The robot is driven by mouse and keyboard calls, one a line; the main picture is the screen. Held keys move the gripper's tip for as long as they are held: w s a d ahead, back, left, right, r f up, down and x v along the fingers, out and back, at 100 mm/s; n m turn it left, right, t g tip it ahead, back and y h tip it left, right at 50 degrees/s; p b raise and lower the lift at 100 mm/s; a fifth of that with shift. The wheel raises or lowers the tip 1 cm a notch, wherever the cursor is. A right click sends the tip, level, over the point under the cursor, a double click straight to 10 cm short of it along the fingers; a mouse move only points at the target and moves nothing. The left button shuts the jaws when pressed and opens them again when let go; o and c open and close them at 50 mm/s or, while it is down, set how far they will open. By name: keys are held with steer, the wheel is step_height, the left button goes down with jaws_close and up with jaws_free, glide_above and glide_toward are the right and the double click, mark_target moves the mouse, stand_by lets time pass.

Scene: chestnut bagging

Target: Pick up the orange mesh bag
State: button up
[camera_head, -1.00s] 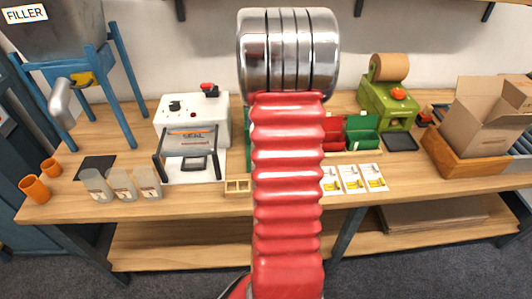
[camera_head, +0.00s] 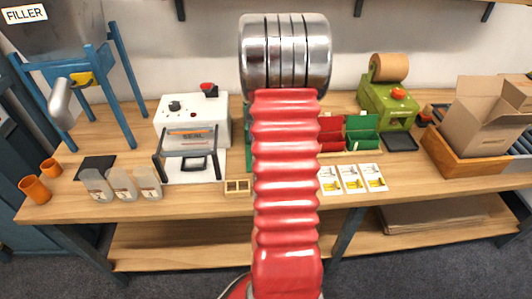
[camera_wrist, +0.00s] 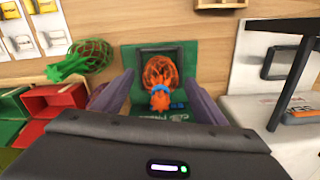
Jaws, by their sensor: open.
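The orange mesh bag (camera_wrist: 160,72) shows in the wrist view, with its orange gathered top and a blue tie toward me. It rests on a green base with a dark-framed plate (camera_wrist: 160,50). My gripper (camera_wrist: 158,79) is open, with one finger on each side of the bag. Whether the fingers touch it cannot be told. In the head view my red arm hides the bag and the gripper; only a green edge (camera_head: 248,140) shows beside the arm.
A green mesh bag (camera_wrist: 82,58) lies left of my gripper, near red bins (camera_wrist: 55,100) and green bins. A white sealing machine (camera_wrist: 255,110) stands close on the right. Cards (camera_head: 350,179) and a small wooden tray (camera_head: 237,187) are at the table's front.

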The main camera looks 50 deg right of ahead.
steer(key=shift+c, duration=0.5)
steer(key=c, duration=1.1)
steer(key=shift+r, duration=0.1)
steer(key=shift+c, duration=0.2)
step_height(320, 180, up, 10)
steer(key=shift+s, duration=0.1)
stand_by(0.5)
